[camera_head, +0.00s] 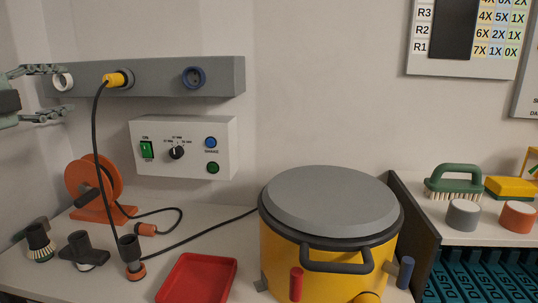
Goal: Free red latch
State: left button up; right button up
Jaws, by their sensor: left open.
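A yellow drum (279,250) with a grey lid (330,200) stands at the lower middle. A red latch (296,284) stands upright against its front left side, below the lid rim. A blue latch (405,272) is on the drum's right side. A dark handle (350,264) bows out at the front between them. My left gripper (66,92) is at the upper left edge, open and empty, near the grey wall rail and far from the red latch. My right gripper is not in view.
A grey rail (220,75) carries a yellow plug (115,79) with a black cable hanging down. A switch box (215,130) is below it. An orange reel (83,175), dark nozzles and a red tray (185,290) are on the bench. A dark divider (412,215) stands right of the drum.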

aim_at(297, 274)
jog(key=k, duration=0.85)
